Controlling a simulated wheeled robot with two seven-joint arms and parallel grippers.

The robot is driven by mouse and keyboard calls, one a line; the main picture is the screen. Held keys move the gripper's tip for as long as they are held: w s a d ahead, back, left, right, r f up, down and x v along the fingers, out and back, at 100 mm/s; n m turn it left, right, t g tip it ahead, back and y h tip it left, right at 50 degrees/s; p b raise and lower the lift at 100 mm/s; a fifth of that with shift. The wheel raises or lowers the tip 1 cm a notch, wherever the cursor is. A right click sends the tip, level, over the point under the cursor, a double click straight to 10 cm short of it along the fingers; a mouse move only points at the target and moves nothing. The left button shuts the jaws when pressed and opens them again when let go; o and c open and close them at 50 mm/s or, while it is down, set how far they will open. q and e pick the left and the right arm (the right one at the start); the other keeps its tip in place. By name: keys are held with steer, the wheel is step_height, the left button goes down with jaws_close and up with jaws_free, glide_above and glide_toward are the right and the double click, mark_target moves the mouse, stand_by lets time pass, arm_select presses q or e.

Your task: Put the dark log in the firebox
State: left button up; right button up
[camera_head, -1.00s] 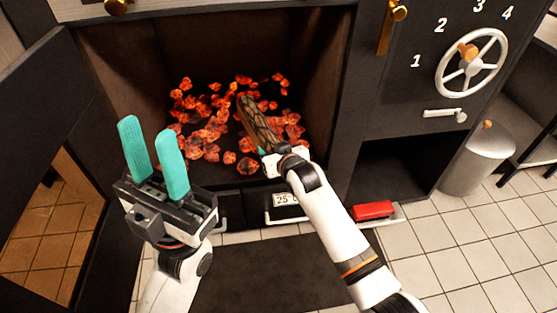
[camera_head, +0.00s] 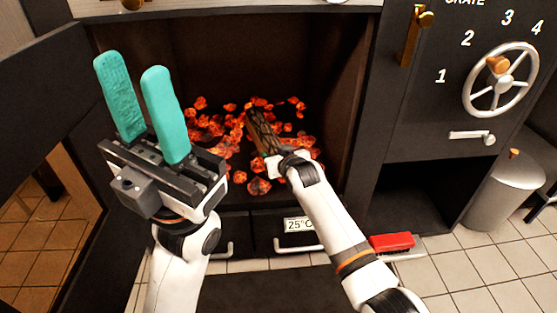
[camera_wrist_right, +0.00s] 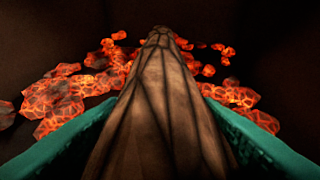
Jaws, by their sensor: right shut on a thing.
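The dark log (camera_head: 262,132) is brown with black cracks and reaches into the firebox (camera_head: 335,125), above the glowing embers. My right gripper (camera_head: 277,160) is shut on the log's near end, at the firebox opening. In the right wrist view the log (camera_wrist_right: 160,100) runs away from me between the two teal fingers (camera_wrist_right: 160,150), with embers around its far part. From these views I cannot tell whether the log touches the embers. My left gripper (camera_head: 148,105) is open and empty, fingers up, in front of the left side of the opening.
Glowing embers (camera_head: 260,186) cover the firebox floor. The open door (camera_head: 50,100) stands at left.

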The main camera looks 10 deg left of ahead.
steer(key=shift+r, duration=0.3)
